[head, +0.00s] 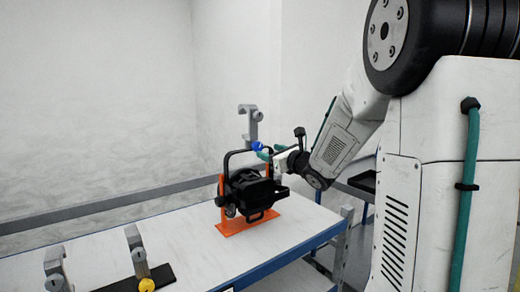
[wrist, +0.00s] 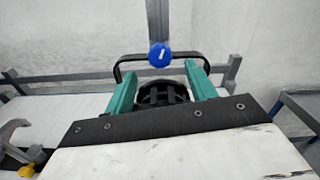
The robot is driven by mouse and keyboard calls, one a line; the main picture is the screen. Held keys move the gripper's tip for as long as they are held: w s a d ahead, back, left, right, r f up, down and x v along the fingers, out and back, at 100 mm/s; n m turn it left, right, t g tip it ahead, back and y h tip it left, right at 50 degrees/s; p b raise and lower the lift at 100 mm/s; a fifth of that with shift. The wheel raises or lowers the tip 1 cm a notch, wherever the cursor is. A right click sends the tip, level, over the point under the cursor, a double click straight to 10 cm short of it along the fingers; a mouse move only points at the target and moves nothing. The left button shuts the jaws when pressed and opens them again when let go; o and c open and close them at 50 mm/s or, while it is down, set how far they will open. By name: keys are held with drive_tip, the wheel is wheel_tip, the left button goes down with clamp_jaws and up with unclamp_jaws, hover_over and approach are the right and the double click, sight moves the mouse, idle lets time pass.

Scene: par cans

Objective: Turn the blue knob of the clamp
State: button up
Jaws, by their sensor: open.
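The blue knob (head: 257,145) sits low on a grey hook clamp (head: 250,121), which stands on top of the black yoke of a par can (head: 250,190). In the wrist view the blue knob (wrist: 159,55) has a white mark on its face, and the clamp (wrist: 235,50) rises behind it. My gripper (head: 265,152) has teal fingers and is close to the knob in the head view. In the wrist view my gripper (wrist: 162,80) is open, with one finger on each side below the knob. I cannot tell whether a finger touches it.
The par can stands in an orange stand (head: 235,228) on a white table (head: 190,240) with a blue edge. Two more grey clamps (head: 137,250) (head: 55,270) are at the front left, one with a yellow knob (head: 147,285). The table's middle is clear.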

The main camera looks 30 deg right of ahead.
sight(259, 148)
drive_tip(key=w, duration=0.7)
drive_tip(key=shift+w+a, duration=0.15)
drive_tip(key=shift+w, duration=0.15)
drive_tip(key=c, duration=1)
